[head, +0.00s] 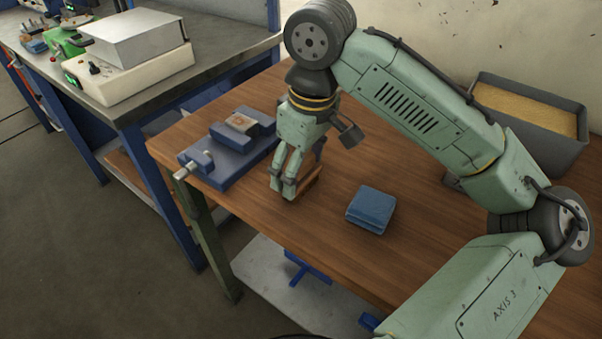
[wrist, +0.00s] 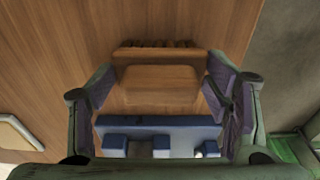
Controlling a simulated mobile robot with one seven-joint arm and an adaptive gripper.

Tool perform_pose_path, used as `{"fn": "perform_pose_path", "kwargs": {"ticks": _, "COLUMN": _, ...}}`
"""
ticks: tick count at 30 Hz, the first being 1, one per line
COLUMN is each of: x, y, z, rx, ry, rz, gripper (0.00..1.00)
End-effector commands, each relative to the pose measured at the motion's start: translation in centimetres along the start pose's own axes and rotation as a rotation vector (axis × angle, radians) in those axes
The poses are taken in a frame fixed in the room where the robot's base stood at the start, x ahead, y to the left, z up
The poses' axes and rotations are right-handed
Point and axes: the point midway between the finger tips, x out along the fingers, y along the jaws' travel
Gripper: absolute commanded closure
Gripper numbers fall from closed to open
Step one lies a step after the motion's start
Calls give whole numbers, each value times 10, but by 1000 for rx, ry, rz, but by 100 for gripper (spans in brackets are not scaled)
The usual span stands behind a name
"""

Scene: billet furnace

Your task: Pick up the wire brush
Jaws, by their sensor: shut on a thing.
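The wire brush (head: 311,182) has a brown wooden body and shows just beside my fingertips in the head view, partly hidden by them. In the wrist view the wooden brush (wrist: 158,78) lies between my two fingers, with a row of dark bristles along its far edge. My gripper (head: 288,188) points down over the wooden table and is shut on the brush; in the wrist view my gripper (wrist: 160,88) has a dark finger pad at each side of it. I cannot tell whether the brush touches the table.
A blue vise (head: 238,150) stands on the wooden table (head: 400,265) left of my gripper. A folded blue cloth (head: 370,209) lies to the right. A grey bin (head: 550,145) with yellowish contents is at the back right. A metal-topped bench (head: 120,113) holds equipment at the left.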

Motion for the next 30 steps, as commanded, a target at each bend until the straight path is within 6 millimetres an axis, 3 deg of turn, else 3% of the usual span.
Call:
{"fn": "perform_pose_path", "kwargs": {"ticks": 13, "x": -4, "y": 0, "z": -1, "rx": 0, "ry": 1, "rz": 1, "gripper": 59}}
{"fn": "perform_pose_path", "kwargs": {"ticks": 21, "x": -33, "y": 0, "z": -5, "rx": -2, "ry": 3, "rz": 1, "gripper": 59}}
{"fn": "perform_pose_path", "kwargs": {"ticks": 30, "x": -42, "y": -61, "z": 25, "rx": -4, "ry": 1, "rz": 5, "gripper": 59}}
